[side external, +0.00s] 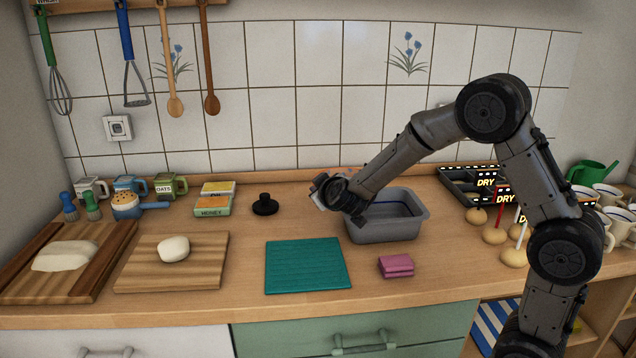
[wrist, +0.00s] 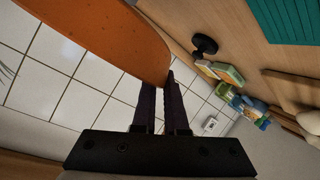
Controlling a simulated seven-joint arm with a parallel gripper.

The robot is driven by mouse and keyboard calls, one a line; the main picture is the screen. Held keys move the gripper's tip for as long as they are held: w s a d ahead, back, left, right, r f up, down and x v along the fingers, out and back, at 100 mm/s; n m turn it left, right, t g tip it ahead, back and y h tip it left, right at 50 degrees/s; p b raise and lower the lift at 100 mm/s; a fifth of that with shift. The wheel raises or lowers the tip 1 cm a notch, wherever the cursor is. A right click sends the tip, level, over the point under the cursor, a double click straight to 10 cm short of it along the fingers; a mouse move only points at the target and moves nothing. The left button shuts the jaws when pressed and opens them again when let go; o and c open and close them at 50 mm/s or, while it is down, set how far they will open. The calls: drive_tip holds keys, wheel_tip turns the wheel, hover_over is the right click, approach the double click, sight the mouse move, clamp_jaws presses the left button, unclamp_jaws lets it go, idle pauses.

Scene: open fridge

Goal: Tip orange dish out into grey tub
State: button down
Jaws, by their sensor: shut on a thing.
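The orange dish (wrist: 100,35) fills the upper left of the wrist view, with its edge between the fingers of my gripper (wrist: 160,85). My gripper is shut on that edge. In the side view my gripper (side external: 328,190) is above the left end of the grey tub, and the dish is almost wholly hidden behind my arm. The grey tub (side external: 390,232) stands on the counter, open at the top; my forearm crosses above its left part. What the dish holds does not show. The wrist view is strongly rolled, so I cannot tell the dish's exact tilt.
A teal mat (side external: 307,265) and a pink folded cloth (side external: 396,266) lie in front of the tub. A black knobbed object (side external: 265,204) stands to its left. A dark divided tray (side external: 470,185) and several potatoes (side external: 495,236) are to its right. The tiled wall is behind.

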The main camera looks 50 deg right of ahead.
drive_tip(key=shift+s+d+m+t+y, duration=0.15)
drive_tip(key=shift+m+t+y, duration=0.25)
drive_tip(key=shift+m, duration=0.5)
idle(0.3)
drive_tip(key=shift+s+d+r+m+t+y, duration=0.15)
drive_tip(key=shift+d+r+m+t+y, duration=0.1)
drive_tip(key=shift+r+m, duration=0.35)
drive_tip(key=shift+s+d+r+m+t+y, duration=0.2)
drive_tip(key=shift+r+m+t+y, duration=0.1)
drive_tip(key=shift+r, duration=0.45)
drive_tip(key=shift+d+r, duration=0.1)
drive_tip(key=shift+r, duration=0.05)
drive_tip(key=shift+s+d+r+m+t+y, duration=0.25)
drive_tip(key=shift+d+r+m, duration=0.15)
drive_tip(key=shift+r, duration=0.1)
drive_tip(key=shift+s+d+r+m+t+y, duration=0.1)
drive_tip(key=shift+s+d+r+m, duration=0.15)
drive_tip(key=shift+r+m, duration=0.2)
